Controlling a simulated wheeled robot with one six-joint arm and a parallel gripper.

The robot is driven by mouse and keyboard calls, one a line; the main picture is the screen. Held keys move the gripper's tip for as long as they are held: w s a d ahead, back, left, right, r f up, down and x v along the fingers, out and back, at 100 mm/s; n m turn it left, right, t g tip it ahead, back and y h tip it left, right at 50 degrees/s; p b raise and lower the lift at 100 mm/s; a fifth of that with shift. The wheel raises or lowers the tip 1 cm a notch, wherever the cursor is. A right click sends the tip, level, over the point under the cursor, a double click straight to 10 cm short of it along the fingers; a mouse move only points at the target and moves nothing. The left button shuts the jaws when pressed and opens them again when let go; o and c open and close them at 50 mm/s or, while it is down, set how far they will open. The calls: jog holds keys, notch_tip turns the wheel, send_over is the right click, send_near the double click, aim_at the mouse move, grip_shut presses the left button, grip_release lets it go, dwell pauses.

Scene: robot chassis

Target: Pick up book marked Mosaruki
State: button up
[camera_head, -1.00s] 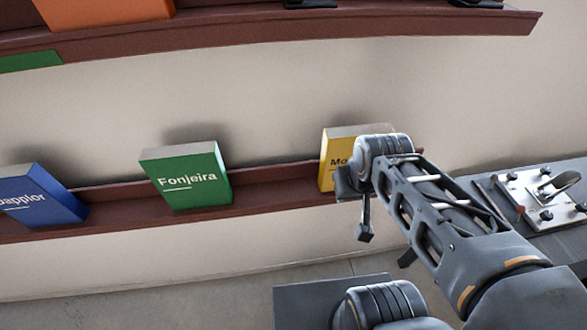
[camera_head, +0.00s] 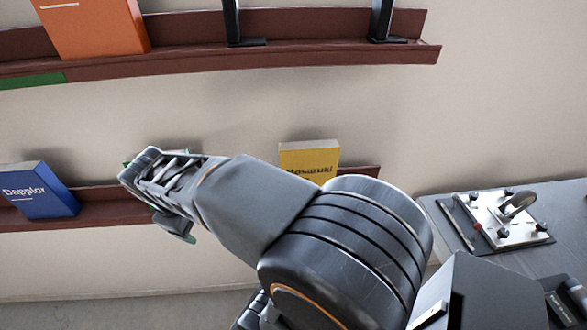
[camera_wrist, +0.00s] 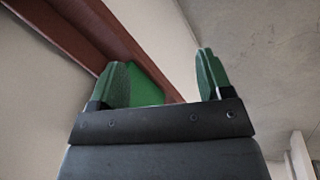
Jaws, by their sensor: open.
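The yellow book marked Mosaruki (camera_head: 308,158) stands on the lower shelf in the head view, right of centre. My arm covers its lower part. My gripper (camera_wrist: 161,62) is open in the wrist view, its two green-padded fingers wide apart. A green surface, apparently the green book (camera_wrist: 146,86), shows just behind the left finger; I cannot tell whether they touch. In the head view my arm reaches left of the yellow book and hides nearly all of the green book. The yellow book is not seen in the wrist view.
A blue book marked Dapplor (camera_head: 38,190) stands at the left of the lower shelf (camera_head: 100,213). An orange book (camera_head: 95,28) and dark stands are on the upper shelf (camera_head: 300,55). A grey table with a metal lever panel (camera_head: 505,222) is at the right.

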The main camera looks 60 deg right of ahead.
jog(key=w+d+r+n+g+h+p, duration=0.1)
jog(key=d+r+n+g+h+p, duration=0.2)
jog(key=d, duration=0.5)
jog(key=n+g+h+p, duration=0.2)
jog(key=g, duration=0.6)
send_near(290, 146)
jog(key=shift+p+x, duration=1.4)
jog(key=shift+x, duration=3.9)
grip_shut()
